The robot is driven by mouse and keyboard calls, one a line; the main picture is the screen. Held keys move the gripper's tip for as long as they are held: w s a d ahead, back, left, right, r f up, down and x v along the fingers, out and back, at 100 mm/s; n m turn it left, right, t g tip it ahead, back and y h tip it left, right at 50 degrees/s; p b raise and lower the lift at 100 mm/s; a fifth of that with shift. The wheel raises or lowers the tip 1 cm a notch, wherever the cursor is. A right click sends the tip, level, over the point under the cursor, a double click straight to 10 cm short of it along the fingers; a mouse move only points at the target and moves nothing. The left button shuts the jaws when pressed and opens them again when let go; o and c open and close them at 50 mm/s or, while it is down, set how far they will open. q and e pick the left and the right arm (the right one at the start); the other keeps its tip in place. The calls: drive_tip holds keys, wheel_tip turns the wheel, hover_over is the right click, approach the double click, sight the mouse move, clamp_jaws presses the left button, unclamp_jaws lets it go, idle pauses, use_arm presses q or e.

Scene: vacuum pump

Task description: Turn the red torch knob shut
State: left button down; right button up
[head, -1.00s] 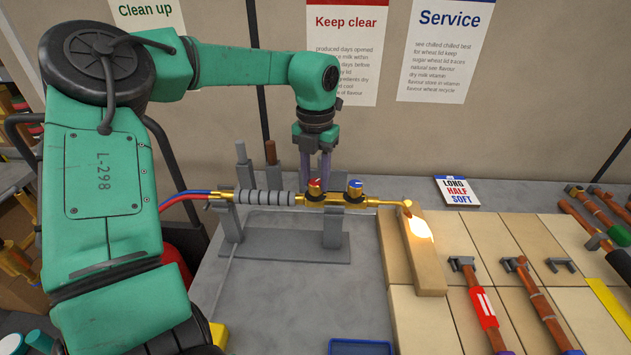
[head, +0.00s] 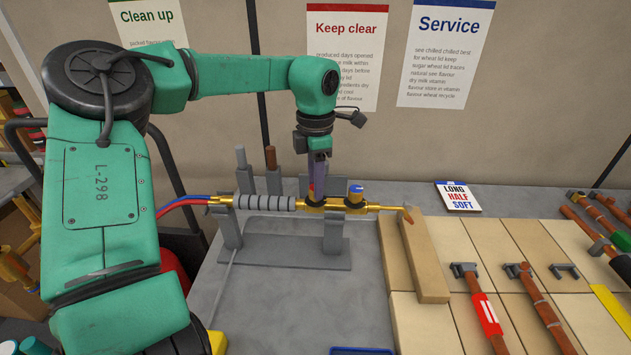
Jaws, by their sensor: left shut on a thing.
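The brass torch (head: 382,207) lies across a grey stand (head: 290,250), its tip pointing right over a tan block. The red knob (head: 312,190) sits on top of the torch, mostly hidden by my gripper's fingers. A blue knob (head: 356,190) stands just to its right. My left gripper (head: 315,192) reaches down from above and is shut on the red knob. No flame shows at the torch tip (head: 408,212). My right gripper is not in view.
Red and blue hoses (head: 185,203) run left from the torch. Upright rods stand behind it. A tan block (head: 428,262) and boards with several pipes (head: 485,308) lie to the right.

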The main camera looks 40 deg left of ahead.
use_arm(q)
drive_tip(key=shift+m, duration=0.6)
drive_tip(key=c, duration=0.5)
unclamp_jaws()
drive_tip(key=shift+r, duration=0.1)
wheel_tip(320, 180, up, 14)
drive_tip(key=shift+r+b, duration=0.2)
drive_tip(key=shift+b, duration=0.2)
